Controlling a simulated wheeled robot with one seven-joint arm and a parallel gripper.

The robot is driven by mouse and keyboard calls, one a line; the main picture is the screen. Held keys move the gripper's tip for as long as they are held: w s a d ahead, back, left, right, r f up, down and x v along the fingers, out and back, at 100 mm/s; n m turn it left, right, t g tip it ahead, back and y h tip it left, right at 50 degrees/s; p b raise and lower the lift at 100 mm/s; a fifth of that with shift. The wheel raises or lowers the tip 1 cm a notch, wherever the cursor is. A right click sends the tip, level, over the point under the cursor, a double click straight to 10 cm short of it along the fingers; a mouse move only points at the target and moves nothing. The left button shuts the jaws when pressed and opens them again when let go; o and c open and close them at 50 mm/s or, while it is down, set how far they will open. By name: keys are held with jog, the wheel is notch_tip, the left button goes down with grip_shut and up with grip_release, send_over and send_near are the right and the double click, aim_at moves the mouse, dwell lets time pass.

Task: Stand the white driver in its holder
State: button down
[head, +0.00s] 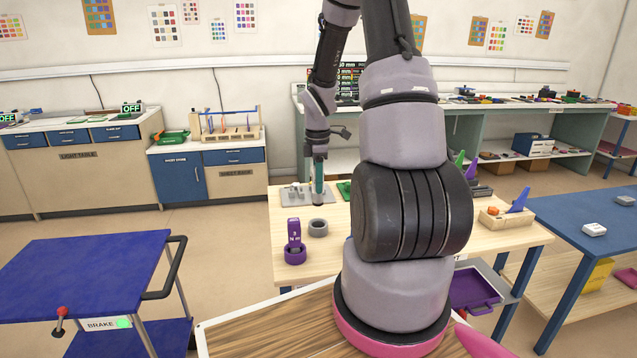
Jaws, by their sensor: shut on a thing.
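My gripper (318,155) is above the far left part of the light wooden table (345,245), pointing down. It is shut on a slim upright tool (318,180) with a teal body and a dark lower end. No white shows clearly on this tool, so I cannot tell whether it is the white driver. A pale grey plate (291,196) with small raised parts lies on the table at the tool's lower end. I cannot tell whether this plate is the holder, or whether the tool touches it.
A grey ring-shaped cup (318,228) and a purple cup (295,256) with a purple piece standing in it are nearer me. A blue cart (85,270) stands left. My arm hides the table's middle.

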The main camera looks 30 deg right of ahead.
aim_at(318, 199)
jog(key=shift+f, duration=2.9)
jog(key=shift+f, duration=2.05)
jog(key=c, duration=0.5)
grip_release()
notch_tip(318, 199, up, 11)
jog(key=shift+f, duration=0.1)
